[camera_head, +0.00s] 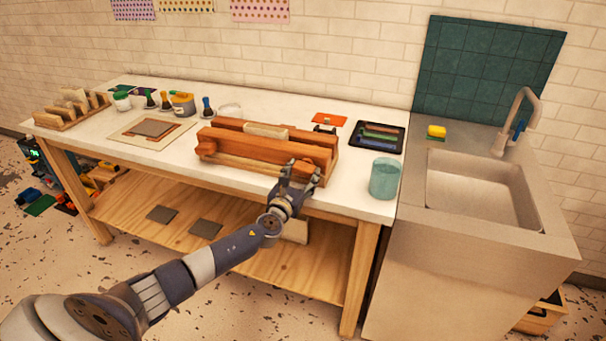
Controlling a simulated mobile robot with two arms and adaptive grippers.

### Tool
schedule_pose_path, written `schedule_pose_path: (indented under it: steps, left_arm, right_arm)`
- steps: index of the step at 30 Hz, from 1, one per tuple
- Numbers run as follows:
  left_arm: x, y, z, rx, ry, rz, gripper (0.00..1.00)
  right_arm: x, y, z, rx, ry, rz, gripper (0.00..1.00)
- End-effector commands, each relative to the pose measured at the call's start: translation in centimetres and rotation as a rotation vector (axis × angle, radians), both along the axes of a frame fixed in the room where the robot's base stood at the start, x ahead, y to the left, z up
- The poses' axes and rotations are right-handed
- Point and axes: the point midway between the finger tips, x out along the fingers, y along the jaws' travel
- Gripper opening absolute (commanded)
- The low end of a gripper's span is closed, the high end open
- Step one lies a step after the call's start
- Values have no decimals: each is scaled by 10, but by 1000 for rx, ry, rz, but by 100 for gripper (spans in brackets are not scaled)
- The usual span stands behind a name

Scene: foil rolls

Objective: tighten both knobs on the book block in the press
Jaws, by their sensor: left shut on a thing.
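The wooden press (240,158) lies on the white workbench, its two reddish-brown beams running side by side. A pale book block (265,130) sits between the beams, its top edge showing. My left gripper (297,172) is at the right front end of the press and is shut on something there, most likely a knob. The fingers hide that part, so I cannot see the knob clearly. My right gripper is not in view.
A black tray of coloured strips (378,149) and a teal jar (385,178) stand right of the press. Bottles and jars (182,104), a board (150,133) and a wooden rack (62,121) are left. A sink (482,190) adjoins the bench at right.

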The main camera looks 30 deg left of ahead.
Motion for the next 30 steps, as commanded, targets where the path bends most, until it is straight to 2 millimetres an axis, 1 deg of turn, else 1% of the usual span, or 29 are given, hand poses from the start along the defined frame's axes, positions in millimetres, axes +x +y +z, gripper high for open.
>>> schedule_pose_path:
  steps: [1, 11, 12, 13, 14, 25, 30]
  left_arm:
    - [-3, -2, -9, 3, 16, -4, 31]
    - [-3, -2, -9, 3, 16, -4, 31]
    - [-3, -2, -9, 3, 16, -4, 64]
    - [-3, -2, -9, 3, 16, -4, 71]
    - [-3, -2, -8, 3, 15, -3, 75]
    - [-2, -1, -3, 3, 6, -1, 75]
    - [-13, -3, -4, 3, 6, -1, 75]
  right_arm:
    - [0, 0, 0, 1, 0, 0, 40]
    - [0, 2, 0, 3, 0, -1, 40]
    - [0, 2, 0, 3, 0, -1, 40]
    - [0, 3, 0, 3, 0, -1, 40]
    - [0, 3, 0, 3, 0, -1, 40]
    - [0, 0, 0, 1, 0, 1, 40]
    - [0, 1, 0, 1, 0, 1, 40]
